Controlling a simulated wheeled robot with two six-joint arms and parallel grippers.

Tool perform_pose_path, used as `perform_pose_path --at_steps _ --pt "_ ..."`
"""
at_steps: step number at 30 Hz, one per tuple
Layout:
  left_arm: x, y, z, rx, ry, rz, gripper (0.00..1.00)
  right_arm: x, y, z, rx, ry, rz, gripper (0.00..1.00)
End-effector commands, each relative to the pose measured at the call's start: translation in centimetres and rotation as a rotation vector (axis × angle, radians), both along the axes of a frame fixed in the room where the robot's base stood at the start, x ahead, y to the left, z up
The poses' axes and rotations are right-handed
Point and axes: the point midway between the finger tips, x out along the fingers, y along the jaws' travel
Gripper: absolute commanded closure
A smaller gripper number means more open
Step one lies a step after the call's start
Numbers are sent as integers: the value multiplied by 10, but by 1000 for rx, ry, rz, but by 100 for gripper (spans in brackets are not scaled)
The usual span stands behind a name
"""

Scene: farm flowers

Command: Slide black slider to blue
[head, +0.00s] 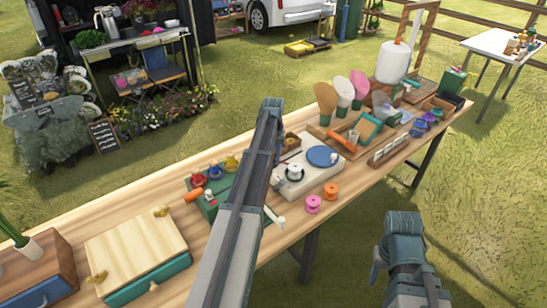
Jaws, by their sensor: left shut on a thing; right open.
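A green box (209,212) stands on the wooden table, with red (197,180), blue (214,172) and yellow (231,162) knobs along its back. My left arm crosses in front of its right part. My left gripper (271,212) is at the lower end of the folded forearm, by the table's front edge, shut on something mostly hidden. A small white-tipped piece (280,222) shows beside it. I cannot make out the black slider. My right gripper (377,265) is open and empty, off the table's front side.
A white device with a blue disc (322,156) stands right of my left arm. Pink (313,204) and orange (330,190) spools lie near the front edge. A wooden box (135,245) stands left. Trays, paddles and a white cylinder (394,62) fill the right. Grass lies around.

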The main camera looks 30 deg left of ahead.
Motion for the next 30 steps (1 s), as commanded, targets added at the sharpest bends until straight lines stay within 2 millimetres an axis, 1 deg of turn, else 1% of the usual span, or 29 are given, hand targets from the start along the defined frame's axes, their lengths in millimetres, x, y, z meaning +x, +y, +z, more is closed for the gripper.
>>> perform_pose_path --at_steps 17,20,23,30 --pt "0 0 0 0 0 0 100 0 0 0 0 0 0 50" --pt "3 -1 0 0 0 -1 100 0 0 0 0 0 0 50" --pt "13 -4 0 0 0 -2 100 0 0 0 0 0 0 50" --pt "59 -22 0 0 0 -2 100 0 0 0 0 0 0 50"
